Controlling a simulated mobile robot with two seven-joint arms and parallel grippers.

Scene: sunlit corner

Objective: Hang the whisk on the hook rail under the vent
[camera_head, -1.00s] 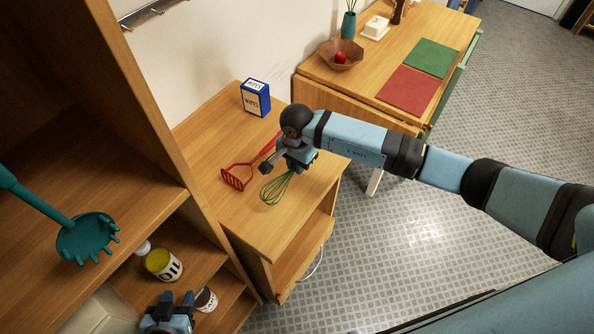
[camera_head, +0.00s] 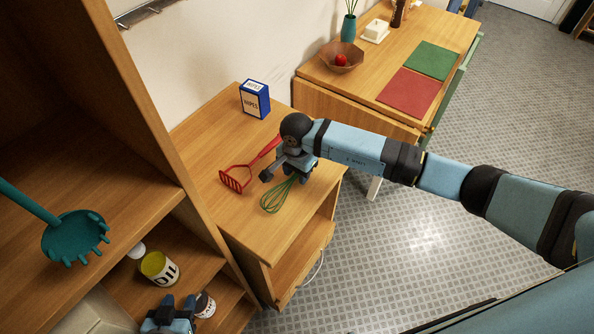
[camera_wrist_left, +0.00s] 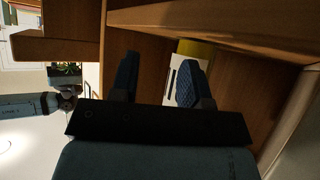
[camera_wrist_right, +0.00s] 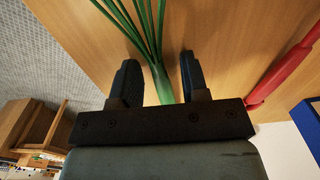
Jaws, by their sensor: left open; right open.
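The green whisk (camera_head: 277,195) lies on the wooden counter (camera_head: 268,232), beside a red masher. My right gripper (camera_head: 290,175) is over its handle end. In the right wrist view my right gripper (camera_wrist_right: 155,82) is open, with the whisk's green handle (camera_wrist_right: 161,84) between its fingers and the wires running away from it. My left gripper (camera_head: 170,306) is low in front of the shelf unit; the left wrist view shows its open, empty fingers (camera_wrist_left: 158,80). A metal rail (camera_head: 143,12) is on the wall at top left, partly cut off.
The red masher (camera_head: 237,179) lies close left of the whisk. A blue wipes box (camera_head: 255,99) stands behind. The tall shelf unit (camera_head: 140,120) stands at left, with an oil jar (camera_head: 159,268) inside. A teal pasta server (camera_head: 75,237) is at far left.

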